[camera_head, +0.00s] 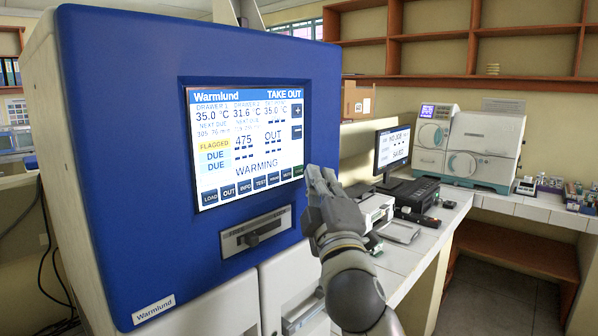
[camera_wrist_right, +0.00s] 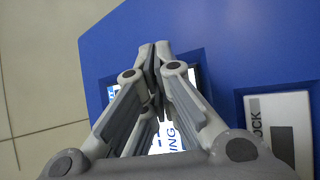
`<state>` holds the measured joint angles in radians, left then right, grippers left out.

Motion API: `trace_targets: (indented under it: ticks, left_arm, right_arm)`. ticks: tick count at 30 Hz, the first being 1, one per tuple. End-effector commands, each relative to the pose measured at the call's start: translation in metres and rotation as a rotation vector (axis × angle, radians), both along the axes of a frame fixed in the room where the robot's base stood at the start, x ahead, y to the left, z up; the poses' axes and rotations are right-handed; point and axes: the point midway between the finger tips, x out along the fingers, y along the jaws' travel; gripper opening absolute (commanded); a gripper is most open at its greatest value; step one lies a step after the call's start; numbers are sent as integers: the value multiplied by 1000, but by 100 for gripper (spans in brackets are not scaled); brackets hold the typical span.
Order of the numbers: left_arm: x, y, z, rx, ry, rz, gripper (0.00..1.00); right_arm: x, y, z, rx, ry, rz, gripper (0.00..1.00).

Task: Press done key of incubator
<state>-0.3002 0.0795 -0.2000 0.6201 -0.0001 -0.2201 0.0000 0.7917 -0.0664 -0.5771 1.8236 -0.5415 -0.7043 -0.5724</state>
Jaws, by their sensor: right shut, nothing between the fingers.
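The incubator (camera_head: 90,120) has a blue front with a lit touch screen (camera_head: 245,145) reading "TAKE OUT" and "WARMING". A row of dark keys runs along the screen's bottom. A small green key (camera_head: 298,170) ends this row at the lower right; its label is too small to read. My right gripper (camera_head: 318,174) is shut and empty, its fingertips just right of the green key. In the right wrist view its closed fingertips (camera_wrist_right: 156,50) lie over the screen's edge and hide part of the screen. I cannot tell whether they touch it. My left gripper is not in view.
Below the screen is a slider panel (camera_head: 256,232) marked "FREE" and "LOCK"; it also shows in the right wrist view (camera_wrist_right: 282,128). To the right, a counter holds a monitor (camera_head: 393,148), small devices and a white machine (camera_head: 465,145). Shelves hang behind.

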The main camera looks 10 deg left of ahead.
Motion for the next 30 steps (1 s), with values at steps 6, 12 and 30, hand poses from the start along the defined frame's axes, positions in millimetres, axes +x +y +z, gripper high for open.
trace_targets:
  ticks: [6,12,30]
  left_arm:
    - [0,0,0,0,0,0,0]
    - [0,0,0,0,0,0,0]
    - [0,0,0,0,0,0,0]
  right_arm:
    - [0,0,0,0,0,0,0]
    - [0,0,0,0,0,0,0]
    - [5,7,0,0,0,0,0]
